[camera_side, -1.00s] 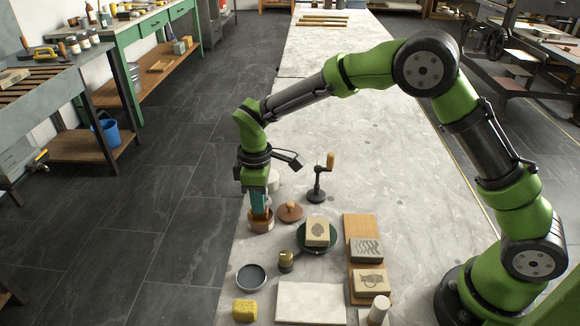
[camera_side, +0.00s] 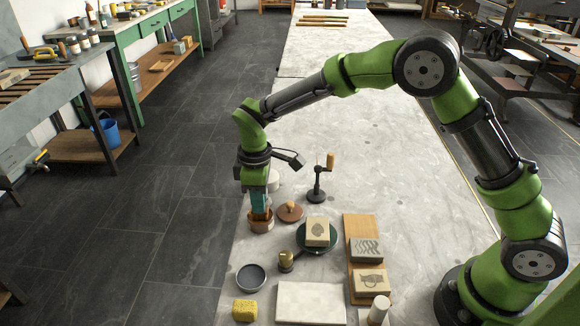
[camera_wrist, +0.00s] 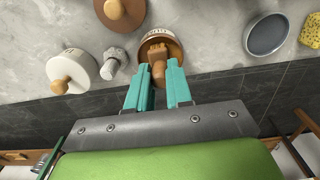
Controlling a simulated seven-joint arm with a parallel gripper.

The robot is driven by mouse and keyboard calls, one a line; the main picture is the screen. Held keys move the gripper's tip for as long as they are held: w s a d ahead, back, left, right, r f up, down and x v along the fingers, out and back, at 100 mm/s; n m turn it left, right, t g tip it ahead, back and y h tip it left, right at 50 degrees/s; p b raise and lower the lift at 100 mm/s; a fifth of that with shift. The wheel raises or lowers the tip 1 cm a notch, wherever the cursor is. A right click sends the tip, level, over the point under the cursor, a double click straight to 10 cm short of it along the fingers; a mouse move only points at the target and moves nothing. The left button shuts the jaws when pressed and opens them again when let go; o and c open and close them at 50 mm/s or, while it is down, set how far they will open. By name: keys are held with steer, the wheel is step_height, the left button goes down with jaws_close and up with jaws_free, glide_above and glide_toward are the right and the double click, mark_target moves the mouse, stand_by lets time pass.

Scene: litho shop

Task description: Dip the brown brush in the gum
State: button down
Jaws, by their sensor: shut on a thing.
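My gripper (camera_wrist: 158,88) has its teal fingers shut on the brown brush (camera_wrist: 157,70), and only the upper part of the brush shows. The brush points down into the mouth of a round brown pot (camera_wrist: 148,48) with a pale label, which I cannot read surely. In the side view my gripper (camera_side: 260,205) is right over this brown pot (camera_side: 262,227) at the left edge of the table. The bristles and the pot's contents are hidden, so I cannot tell how deep the brush is.
A brown lid (camera_side: 290,211) lies close right of the pot. A white lidded pot (camera_wrist: 75,70) and a small grey object (camera_wrist: 115,62) stand nearby. A hand crank (camera_side: 319,180), a stamp on a green disc (camera_side: 318,236), a dark dish (camera_side: 251,278) and a yellow sponge (camera_side: 244,310) are around.

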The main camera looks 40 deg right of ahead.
steer(key=shift+r, duration=3.45)
